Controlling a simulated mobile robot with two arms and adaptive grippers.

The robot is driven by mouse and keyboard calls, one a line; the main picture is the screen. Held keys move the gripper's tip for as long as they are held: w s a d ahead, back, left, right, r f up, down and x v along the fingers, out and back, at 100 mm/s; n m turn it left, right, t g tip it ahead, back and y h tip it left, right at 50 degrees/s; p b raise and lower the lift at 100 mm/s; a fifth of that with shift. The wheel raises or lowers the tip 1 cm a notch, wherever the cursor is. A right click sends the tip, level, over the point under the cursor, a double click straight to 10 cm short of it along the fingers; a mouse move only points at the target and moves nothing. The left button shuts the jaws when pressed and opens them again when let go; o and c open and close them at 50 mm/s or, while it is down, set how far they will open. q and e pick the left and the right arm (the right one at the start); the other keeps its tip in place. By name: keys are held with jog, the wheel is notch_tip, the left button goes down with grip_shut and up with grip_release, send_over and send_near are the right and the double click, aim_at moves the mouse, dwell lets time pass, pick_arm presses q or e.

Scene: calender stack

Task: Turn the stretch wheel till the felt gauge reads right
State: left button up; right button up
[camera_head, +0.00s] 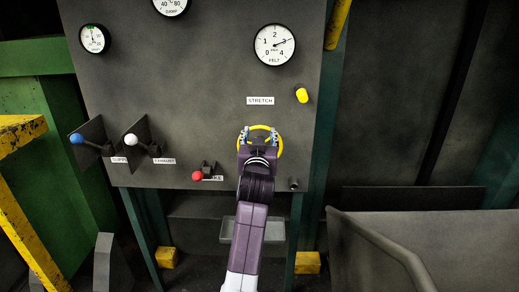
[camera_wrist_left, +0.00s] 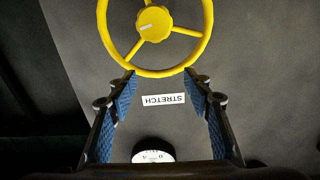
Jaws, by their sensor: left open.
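The yellow stretch wheel (camera_head: 280,144) is on the dark panel below the STRETCH label (camera_head: 260,101). In the wrist view its rim, spokes and hub (camera_wrist_left: 153,25) show at the top. My left gripper (camera_head: 258,131) is in front of the wheel and hides part of it. In the wrist view the left gripper (camera_wrist_left: 160,84) is open and empty, with the near part of the rim by its fingertips; I cannot tell whether they touch. The felt gauge (camera_head: 275,45) is above the label, its needle close to 3. A white dial (camera_wrist_left: 153,156) is partly cut off in the wrist view.
A yellow knob (camera_head: 302,95) is right of the label. A blue-knobbed lever (camera_head: 77,139), a white-knobbed lever (camera_head: 131,139) and a red knob (camera_head: 198,176) are on the left of the panel. A metal bin (camera_head: 375,262) stands at lower right.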

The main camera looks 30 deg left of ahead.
pick_arm(q)
jog(key=shift+r, duration=1.7)
jog(key=shift+f, duration=0.1)
